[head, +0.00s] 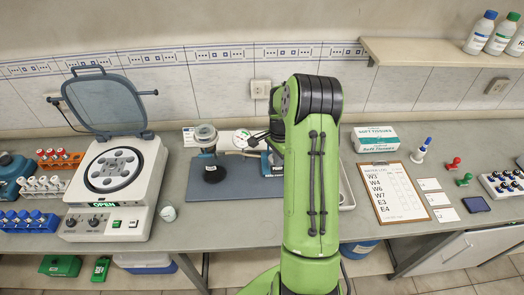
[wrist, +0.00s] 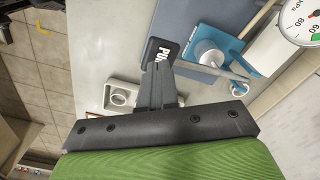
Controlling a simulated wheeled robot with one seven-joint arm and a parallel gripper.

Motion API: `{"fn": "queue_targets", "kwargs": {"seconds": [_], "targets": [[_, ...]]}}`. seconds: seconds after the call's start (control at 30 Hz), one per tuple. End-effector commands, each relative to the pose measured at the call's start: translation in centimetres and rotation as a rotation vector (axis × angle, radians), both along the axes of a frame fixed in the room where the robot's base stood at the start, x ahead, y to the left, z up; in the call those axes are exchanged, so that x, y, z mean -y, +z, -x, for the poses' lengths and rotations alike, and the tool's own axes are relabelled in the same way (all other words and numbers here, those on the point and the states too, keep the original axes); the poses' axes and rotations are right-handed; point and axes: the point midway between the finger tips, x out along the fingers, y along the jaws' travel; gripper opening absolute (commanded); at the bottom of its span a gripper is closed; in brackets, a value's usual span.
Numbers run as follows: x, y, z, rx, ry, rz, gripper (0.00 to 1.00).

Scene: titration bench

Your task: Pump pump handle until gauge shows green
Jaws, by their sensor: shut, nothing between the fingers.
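The pump is a blue body (wrist: 236,45) with a white round part on top, in the upper right of the wrist view. My gripper (wrist: 160,68) is shut and empty. The gauge (head: 242,138) is small in the head view, where my arm hides my gripper and much of the pump.
A grey mat (head: 232,185) lies under the pump. A flask-like item (head: 206,140) stands left of it, then an open centrifuge (head: 112,195). A clipboard (head: 392,192) and tissue box (head: 375,137) lie right of my arm. A pale holder (wrist: 120,96) sits left of my fingers.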

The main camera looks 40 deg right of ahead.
Motion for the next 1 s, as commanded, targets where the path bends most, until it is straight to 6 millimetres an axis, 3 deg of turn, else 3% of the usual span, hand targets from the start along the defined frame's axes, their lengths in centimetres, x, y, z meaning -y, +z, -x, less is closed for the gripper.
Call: {"fn": "queue_targets", "kwargs": {"seconds": [1.0], "targets": [[0.0,-6.6,0.0,0.000,0.000,0.000,0.00]]}}
